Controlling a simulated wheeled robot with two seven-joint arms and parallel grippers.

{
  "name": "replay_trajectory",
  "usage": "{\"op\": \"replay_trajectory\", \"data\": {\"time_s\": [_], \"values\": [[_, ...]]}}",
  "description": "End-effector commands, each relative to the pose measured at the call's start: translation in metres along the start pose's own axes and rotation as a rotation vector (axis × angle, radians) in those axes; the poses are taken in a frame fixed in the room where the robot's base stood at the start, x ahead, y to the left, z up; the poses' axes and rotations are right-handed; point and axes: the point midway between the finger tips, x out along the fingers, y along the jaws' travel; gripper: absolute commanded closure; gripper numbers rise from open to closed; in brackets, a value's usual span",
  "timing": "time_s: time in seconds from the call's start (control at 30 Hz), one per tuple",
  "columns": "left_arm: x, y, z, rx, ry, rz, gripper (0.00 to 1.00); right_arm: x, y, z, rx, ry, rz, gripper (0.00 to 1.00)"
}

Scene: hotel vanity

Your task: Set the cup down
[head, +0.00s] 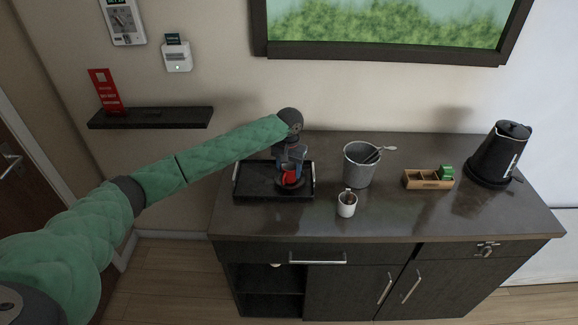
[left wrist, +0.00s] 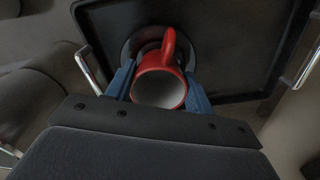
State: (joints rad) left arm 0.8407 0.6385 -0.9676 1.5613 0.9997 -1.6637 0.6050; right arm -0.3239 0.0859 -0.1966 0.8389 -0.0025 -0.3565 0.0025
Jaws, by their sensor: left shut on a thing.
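A red cup (head: 289,176) with a white inside is between the fingers of my left gripper (head: 291,167), over the right part of the black tray (head: 256,194). In the left wrist view the blue fingers of my left gripper (left wrist: 158,88) are shut on the cup (left wrist: 160,86) from both sides, and its handle points to the top of the picture. A dark round saucer or coaster (left wrist: 131,46) lies on the tray (left wrist: 225,30) around and under the cup. I cannot tell whether the cup touches it. My right gripper is not in view.
A wooden box (head: 421,181) with a green item and a black kettle (head: 499,155) stand farther right. The left part of the tray is clear.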

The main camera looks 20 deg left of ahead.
Motion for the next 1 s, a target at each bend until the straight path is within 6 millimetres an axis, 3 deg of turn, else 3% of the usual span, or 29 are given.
{"op": "replay_trajectory", "data": {"time_s": [0.4, 0.43, 0.53, 1.0], "values": [[0.0035, 0.0002, -0.0003, 0.0, 0.001, 0.001, 0.72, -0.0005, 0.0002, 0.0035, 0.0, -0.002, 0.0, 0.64], [0.0042, 0.0001, -0.0004, 0.0, 0.001, 0.001, 0.45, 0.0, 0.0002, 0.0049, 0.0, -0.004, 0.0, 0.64], [0.0041, 0.0001, -0.0004, 0.0, 0.001, 0.0, 0.26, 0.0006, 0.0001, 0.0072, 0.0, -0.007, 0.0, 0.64], [-0.0054, 0.0004, -0.001, 0.001, 0.003, 0.0, 0.25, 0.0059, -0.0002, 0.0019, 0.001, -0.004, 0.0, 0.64]]}}
